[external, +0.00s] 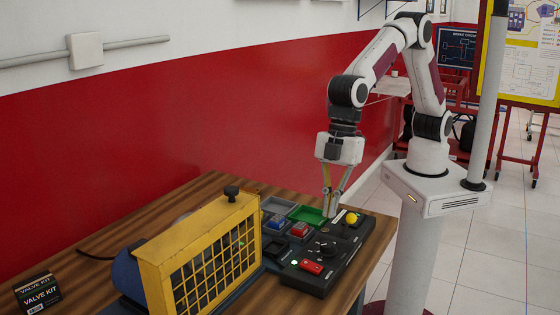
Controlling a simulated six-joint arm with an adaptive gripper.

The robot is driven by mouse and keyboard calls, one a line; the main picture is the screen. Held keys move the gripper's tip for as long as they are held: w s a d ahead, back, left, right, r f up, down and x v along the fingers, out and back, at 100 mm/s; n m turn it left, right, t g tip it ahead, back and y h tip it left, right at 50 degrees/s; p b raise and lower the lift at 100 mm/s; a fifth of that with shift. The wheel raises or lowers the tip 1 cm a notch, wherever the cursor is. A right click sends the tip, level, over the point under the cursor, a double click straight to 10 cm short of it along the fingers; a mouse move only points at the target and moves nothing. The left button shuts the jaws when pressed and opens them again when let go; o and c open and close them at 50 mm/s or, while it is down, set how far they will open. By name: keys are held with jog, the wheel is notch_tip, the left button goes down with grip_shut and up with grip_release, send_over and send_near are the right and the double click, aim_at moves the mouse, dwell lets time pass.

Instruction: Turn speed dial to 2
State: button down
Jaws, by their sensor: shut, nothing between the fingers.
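The black control box (343,262) lies at the right end of the wooden table. A round dark dial (323,247) sits on its top, left of and below my gripper in the picture; I take it to be the speed dial. Its pointer and numbers are too small to read. My gripper (330,213) points down over the far part of the box, beside a yellow knob (352,217). Its fingertips are together and empty. I cannot tell whether they touch the box.
Blue (277,222) and red (300,229) blocks and a green tray (307,214) are close by. A tall yellow caged machine (205,258) stands left of the box. The table's right edge is near.

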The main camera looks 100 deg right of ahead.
aim_at(337, 248)
jog(key=shift+f, duration=3.1)
jog(key=shift+a, duration=0.15)
jog(key=shift+s+a, duration=0.45)
jog(key=shift+s, duration=0.15)
jog(key=shift+s+a, duration=0.2)
jog(key=shift+a, duration=0.2)
jog(key=shift+s, duration=0.2)
jog(key=shift+s+d, duration=0.15)
jog(key=shift+s, duration=0.05)
jog(key=shift+r, duration=0.1)
